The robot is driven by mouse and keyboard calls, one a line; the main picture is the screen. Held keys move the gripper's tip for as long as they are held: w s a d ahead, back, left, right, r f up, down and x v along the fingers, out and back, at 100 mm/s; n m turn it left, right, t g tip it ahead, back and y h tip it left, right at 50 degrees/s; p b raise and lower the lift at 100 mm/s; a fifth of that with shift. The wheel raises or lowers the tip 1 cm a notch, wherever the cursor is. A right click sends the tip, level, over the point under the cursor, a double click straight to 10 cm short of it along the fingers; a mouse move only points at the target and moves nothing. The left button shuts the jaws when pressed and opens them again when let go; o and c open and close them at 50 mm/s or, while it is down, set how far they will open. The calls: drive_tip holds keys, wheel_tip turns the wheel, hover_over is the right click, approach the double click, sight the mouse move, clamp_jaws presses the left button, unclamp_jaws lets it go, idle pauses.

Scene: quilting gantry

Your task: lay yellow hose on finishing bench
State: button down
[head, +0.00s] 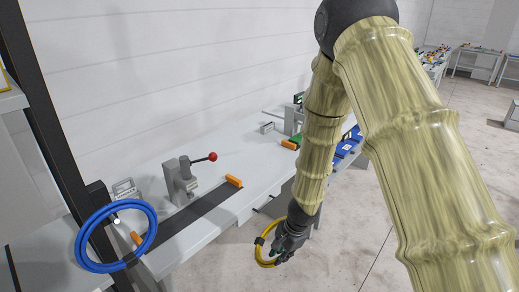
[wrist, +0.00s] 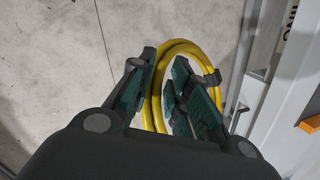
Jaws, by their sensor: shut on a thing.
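My gripper (head: 289,243) is shut on the yellow hose (head: 264,252), a coiled loop hanging beside the front edge of a long pale bench (head: 252,160). In the wrist view, the fingers of my gripper (wrist: 166,92) close around one side of the yellow hose (wrist: 184,47). The hose is over the bare floor, apart from the bench top, with the bench edge to its right. Part of the coil is hidden behind the fingers. No fully readable label shows which bench is the finishing bench.
A blue hose coil (head: 84,236) hangs by a dark post (head: 52,120) at left. The bench holds a grey clamp with a red-knobbed lever (head: 183,180), orange blocks (head: 233,181) and a dark strip (head: 190,224). Blue items (head: 348,143) lie farther back.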

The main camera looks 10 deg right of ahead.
drive_tip(key=w+d+r+m+t+y+p, duration=0.1)
drive_tip(key=w+r, duration=0.3)
drive_tip(key=r, duration=0.4)
drive_tip(key=shift+w+d+m+y, duration=0.25)
drive_tip(key=shift+d+m+y, duration=0.1)
drive_tip(key=shift+m, duration=0.45)
